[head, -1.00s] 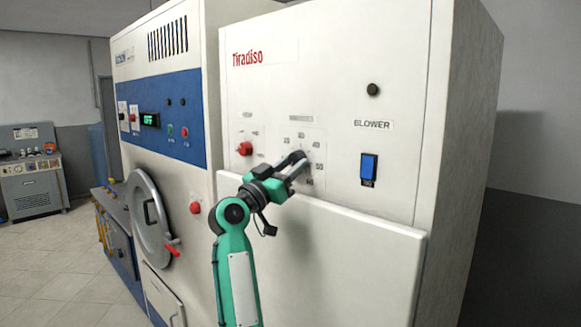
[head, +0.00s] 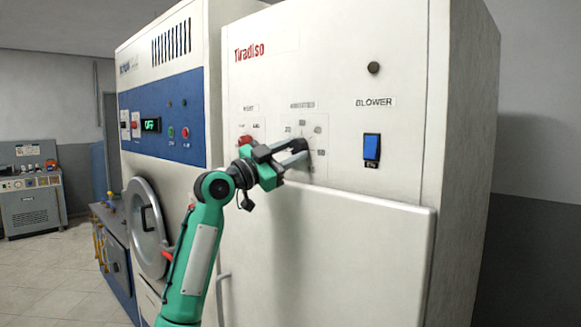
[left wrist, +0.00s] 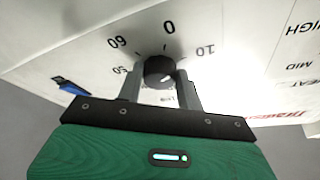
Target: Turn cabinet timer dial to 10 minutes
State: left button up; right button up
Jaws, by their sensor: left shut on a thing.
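The timer dial (head: 302,146) is a dark round knob on the white cabinet's front, ringed by minute numbers. In the left wrist view, the dial (left wrist: 158,70) sits between my two fingers, with 60 and 50 to its left, 0 above and 10 to its right. My left gripper (head: 297,152) is shut on the dial, and its fingers (left wrist: 163,88) press both sides of it. I cannot tell which number the dial's mark points at. My right gripper is in neither view.
A red heat knob (head: 245,141) is just left of the dial, partly hidden by my gripper. A blue blower switch (head: 371,147) is to the right. The cabinet's lower panel (head: 350,235) projects below the dial. A round machine door (head: 146,228) is at the left.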

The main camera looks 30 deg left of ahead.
pick_arm(q)
jog(key=shift+a+m+g+h+b, duration=0.1)
jog(key=shift+m+g+h+b, duration=0.25)
jog(key=shift+m, duration=0.65)
jog(key=shift+m+g+h, duration=0.35)
jog(key=shift+m+g, duration=0.1)
jog(key=shift+m, duration=0.45)
jog(key=shift+r+m, duration=0.1)
jog(key=shift+m, duration=0.2)
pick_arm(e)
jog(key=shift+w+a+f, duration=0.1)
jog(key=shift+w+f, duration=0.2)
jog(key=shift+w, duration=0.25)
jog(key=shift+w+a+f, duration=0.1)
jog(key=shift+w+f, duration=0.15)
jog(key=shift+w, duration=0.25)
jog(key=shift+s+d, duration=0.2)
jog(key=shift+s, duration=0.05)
pick_arm(q)
jog(key=o, duration=1)
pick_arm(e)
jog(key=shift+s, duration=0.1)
